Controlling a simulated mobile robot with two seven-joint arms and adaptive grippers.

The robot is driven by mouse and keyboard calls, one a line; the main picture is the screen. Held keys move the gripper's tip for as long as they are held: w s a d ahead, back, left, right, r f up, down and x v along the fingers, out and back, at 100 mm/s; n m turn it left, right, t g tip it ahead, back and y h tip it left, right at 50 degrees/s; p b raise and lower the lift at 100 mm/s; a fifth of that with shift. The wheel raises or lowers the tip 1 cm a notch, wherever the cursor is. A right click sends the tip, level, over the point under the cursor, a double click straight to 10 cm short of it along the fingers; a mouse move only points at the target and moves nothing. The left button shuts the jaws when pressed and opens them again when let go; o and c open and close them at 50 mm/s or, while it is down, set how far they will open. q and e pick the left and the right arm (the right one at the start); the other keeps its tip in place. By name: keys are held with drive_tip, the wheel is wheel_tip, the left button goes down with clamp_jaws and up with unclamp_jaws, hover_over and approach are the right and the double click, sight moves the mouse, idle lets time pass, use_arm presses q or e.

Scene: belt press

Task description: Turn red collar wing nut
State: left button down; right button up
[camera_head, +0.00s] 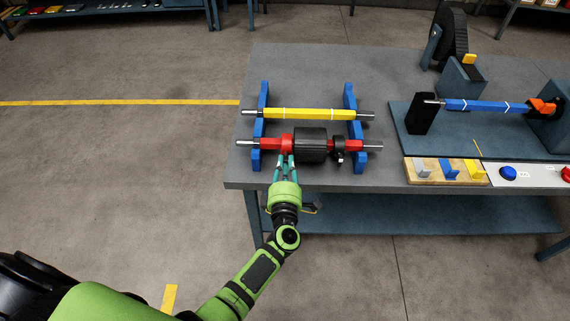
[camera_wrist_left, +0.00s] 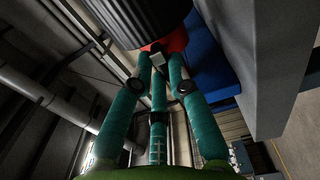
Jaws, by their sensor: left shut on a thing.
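A red shaft (camera_head: 357,145) lies across a blue rack (camera_head: 256,160) at the table's front. It carries a red collar (camera_head: 287,142), a wide black roller (camera_head: 311,153) and a black collar (camera_head: 338,146). My left gripper (camera_head: 284,157) reaches up from the front edge to the red collar. In the left wrist view its teal fingers come together just under the red collar (camera_wrist_left: 177,41), shut on a small pale piece, the wing nut (camera_wrist_left: 158,59). The fingertips hide most of the nut, and its turn angle cannot be told. My right gripper is out of view.
A yellow shaft (camera_head: 310,114) lies on the rack just behind the red one. To the right are a blue shaft (camera_head: 480,105) on a stand, a wooden board (camera_head: 432,179) with small colored pieces, and a blue button (camera_head: 508,173). The table's left rear is clear.

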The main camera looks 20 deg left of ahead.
use_arm(q)
drive_tip(key=shift+d, duration=0.35)
drive_tip(key=c, duration=1.2)
unclamp_jaws()
drive_tip(key=shift+w, duration=0.1)
drive_tip(key=shift+s, duration=0.2)
drive_tip(key=v, duration=1.1)
drive_tip(key=shift+s+d, duration=0.15)
drive_tip(key=shift+s, duration=0.15)
